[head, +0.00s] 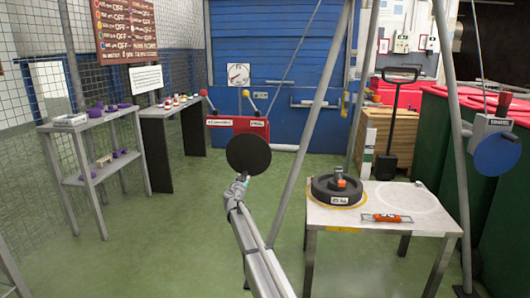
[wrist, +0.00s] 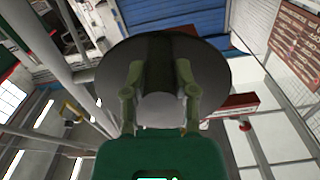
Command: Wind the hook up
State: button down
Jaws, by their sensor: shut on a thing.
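A red winch box (head: 252,124) with a white label carries a round black disc (head: 248,154) on its front. My gripper (head: 240,184) is at the lower edge of this disc in the head view. In the wrist view my gripper (wrist: 160,92) has its two fingers on either side of a pale grey cylindrical handle (wrist: 165,110), with the black disc (wrist: 210,75) close behind it. The gripper is shut on this handle. I cannot make out a hook for certain; a small orange piece (head: 341,183) stands on top of a black weight (head: 325,193).
A light table (head: 330,219) bears the weight and an orange-handled tool (head: 386,218). Grey frame poles (head: 305,150) rise beside my arm. A second winch with a blue disc (head: 497,156) is at the right. Shelves (head: 97,165) stand left; the green floor between is clear.

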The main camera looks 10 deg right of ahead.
jog(key=shift+w+a+r+m, duration=0.15)
jog(key=shift+w+a+m, duration=0.05)
jog(key=shift+a+m, duration=0.35)
jog(key=shift+w+a+r+m, duration=0.1)
jog(key=shift+w+a+m, duration=0.05)
jog(key=shift+a+m, duration=0.4)
jog(key=shift+c, duration=1)
grip_release()
jog(key=shift+d+f, duration=0.1)
jog(key=shift+d, duration=0.05)
jog(key=shift+s, duration=0.15)
jog(key=v, duration=0.7)
jog(key=shift+s, duration=0.4)
